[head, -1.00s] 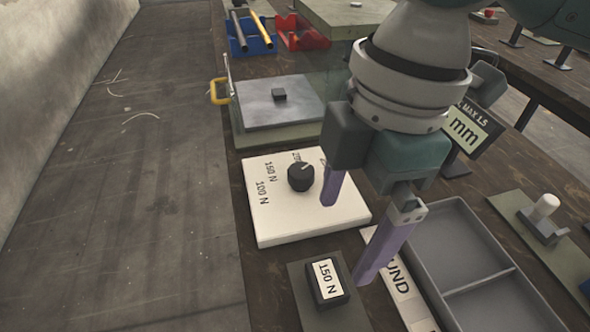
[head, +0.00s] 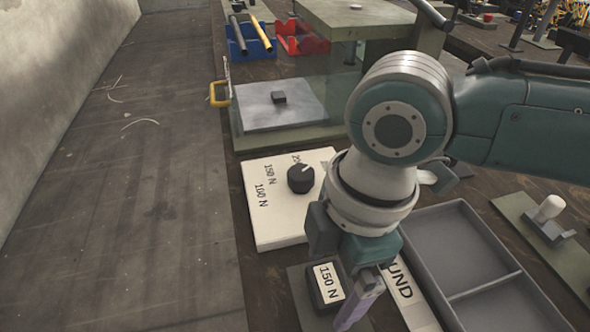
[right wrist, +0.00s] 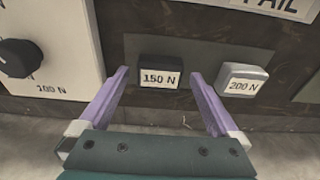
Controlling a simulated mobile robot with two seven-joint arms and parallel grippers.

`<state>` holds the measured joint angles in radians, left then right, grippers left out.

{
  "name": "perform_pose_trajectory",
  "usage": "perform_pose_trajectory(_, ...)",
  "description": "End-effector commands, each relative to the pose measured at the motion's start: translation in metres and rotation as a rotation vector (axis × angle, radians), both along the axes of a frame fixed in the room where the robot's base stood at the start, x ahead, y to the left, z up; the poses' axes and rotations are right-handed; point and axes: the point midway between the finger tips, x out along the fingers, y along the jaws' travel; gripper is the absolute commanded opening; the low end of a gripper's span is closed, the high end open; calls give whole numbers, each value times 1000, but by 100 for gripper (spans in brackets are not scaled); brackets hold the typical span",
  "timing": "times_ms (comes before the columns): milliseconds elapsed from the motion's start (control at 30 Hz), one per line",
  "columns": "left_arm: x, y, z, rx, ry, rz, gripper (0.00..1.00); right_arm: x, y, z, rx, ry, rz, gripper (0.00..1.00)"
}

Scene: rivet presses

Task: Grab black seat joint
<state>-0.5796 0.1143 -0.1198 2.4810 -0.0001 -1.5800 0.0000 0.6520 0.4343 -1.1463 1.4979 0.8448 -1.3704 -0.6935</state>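A black block with a white "150 N" label (head: 326,286) sits on a dark green strip (head: 298,280) near the table's front edge. In the right wrist view the block (right wrist: 159,76) shows between my two purple fingertips, with a gap on each side. My right gripper (right wrist: 160,73) is open and empty, pointing at the block. In the head view one purple finger of it (head: 358,306) shows just right of the block; the other is mostly hidden. A smaller black block (head: 278,97) lies on the grey press plate (head: 256,112). My left gripper is out of view.
A silver block labelled "200 N" (right wrist: 243,79) stands right of the black one in the right wrist view. A white panel with a black knob (head: 300,179) lies beyond. A grey divided tray (head: 452,240) is at right.

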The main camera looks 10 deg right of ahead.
Motion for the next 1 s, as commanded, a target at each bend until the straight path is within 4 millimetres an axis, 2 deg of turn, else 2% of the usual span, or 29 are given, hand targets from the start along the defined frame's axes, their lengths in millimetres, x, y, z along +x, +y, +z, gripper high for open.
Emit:
perform_pose_trajectory(67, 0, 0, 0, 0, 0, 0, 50, 0, 0, 0, 0, 0, 0, 88)
perform_pose_trajectory(700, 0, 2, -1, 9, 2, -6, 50, 0, 0, 0, 0, 0, -1, 16)
perform_pose_trajectory(1000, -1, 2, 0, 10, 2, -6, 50, 0, 0, 3, 0, -1, -1, 14)
